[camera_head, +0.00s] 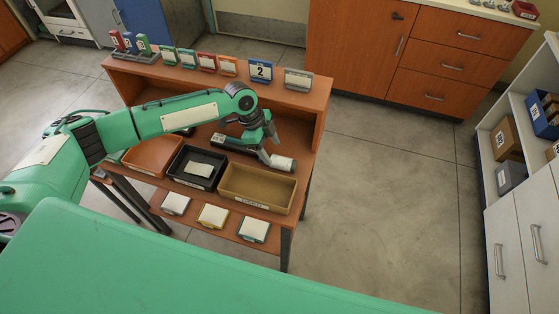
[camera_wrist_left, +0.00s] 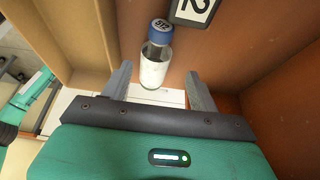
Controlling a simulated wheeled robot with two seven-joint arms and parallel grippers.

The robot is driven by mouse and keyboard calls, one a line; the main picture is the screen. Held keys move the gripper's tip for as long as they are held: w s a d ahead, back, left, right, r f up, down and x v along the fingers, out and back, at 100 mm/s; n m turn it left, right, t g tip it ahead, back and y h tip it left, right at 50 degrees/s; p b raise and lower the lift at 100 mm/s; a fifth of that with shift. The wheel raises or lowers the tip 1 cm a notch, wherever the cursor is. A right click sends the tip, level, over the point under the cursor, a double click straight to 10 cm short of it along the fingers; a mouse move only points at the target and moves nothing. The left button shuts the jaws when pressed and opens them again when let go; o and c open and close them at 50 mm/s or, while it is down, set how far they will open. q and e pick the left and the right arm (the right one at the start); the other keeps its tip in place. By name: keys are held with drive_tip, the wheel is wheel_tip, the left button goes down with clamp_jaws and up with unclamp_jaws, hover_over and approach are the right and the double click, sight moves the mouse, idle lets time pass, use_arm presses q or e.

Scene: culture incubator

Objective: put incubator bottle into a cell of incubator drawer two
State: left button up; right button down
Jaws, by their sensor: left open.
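The bottle (camera_wrist_left: 154,62) has a blue cap with white markings, clear shoulders and a white label. In the left wrist view it is just beyond and between the spread fingers of my left gripper (camera_wrist_left: 160,82), which is open and empty. In the head view my left gripper (camera_head: 266,140) is over the right part of the orange-brown desk, and I cannot make out the bottle there. No incubator drawer is clearly recognizable. My right gripper is not in view.
The desk has a raised shelf (camera_head: 310,88) with several coloured card holders, including a blue "2" sign (camera_head: 261,71). A black tray (camera_head: 177,167) and a tan tray (camera_head: 228,189) stand near the front. A dark number sign (camera_wrist_left: 196,10) is near the bottle. Floor to the right is clear.

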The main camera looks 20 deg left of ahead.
sight(275, 158)
use_arm(q)
drive_tip(key=x, duration=0.2)
drive_tip(key=p+x, duration=0.1)
drive_tip(key=shift+s+d+f, duration=0.3)
drive_tip(key=shift+s, duration=0.05)
drive_tip(key=shift+d+f, duration=0.15)
drive_tip(key=shift+f, duration=0.3)
drive_tip(key=c, duration=1.2)
drive_tip(key=shift+o, duration=0.2)
drive_tip(key=shift+r, duration=0.15)
